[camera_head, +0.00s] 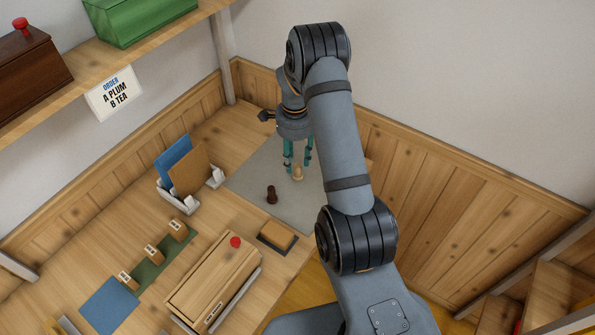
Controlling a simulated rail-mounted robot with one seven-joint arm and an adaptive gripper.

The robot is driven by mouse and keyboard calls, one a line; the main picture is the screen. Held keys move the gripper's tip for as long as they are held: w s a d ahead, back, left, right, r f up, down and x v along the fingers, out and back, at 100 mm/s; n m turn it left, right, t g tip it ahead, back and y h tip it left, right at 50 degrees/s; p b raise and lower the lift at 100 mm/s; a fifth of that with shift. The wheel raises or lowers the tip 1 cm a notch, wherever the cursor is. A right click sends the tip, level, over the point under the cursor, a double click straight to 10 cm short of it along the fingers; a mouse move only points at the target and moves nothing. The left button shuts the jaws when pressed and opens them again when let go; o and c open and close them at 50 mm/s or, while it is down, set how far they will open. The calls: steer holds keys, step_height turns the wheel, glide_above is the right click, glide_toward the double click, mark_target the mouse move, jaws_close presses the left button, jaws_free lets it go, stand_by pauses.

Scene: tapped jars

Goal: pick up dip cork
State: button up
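A small pale tan piece (298,173), which looks like a cork, stands on the grey mat (240,181) on the table. A similar small dark brown piece (271,194) stands to its left and nearer. I cannot tell from their looks which of them is the dip cork. My gripper (298,165) points down with its teal fingers spread apart, just behind and above the tan piece. The fingers look empty. Whether they touch the tan piece is too small to tell.
A brown block on a dark tray (276,238) lies at the mat's near edge. A wooden box with a red knob (212,280) stands nearer. A white rack with blue and brown boards (190,172) stands left. Small wooden blocks stand on a green strip (166,256).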

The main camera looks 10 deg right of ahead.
mark_target(297, 165)
steer(key=shift+d+f+p, duration=0.2)
steer(key=shift+f+p, duration=0.1)
steer(key=shift+f, duration=0.05)
step_height(297, 165, down, 3)
steer(key=shift+s+f+p, duration=0.1)
steer(key=shift+p, duration=0.65)
steer(key=shift+d+f, duration=0.15)
steer(key=shift+f, duration=0.4)
steer(key=c, duration=0.4)
steer(key=c, duration=0.5)
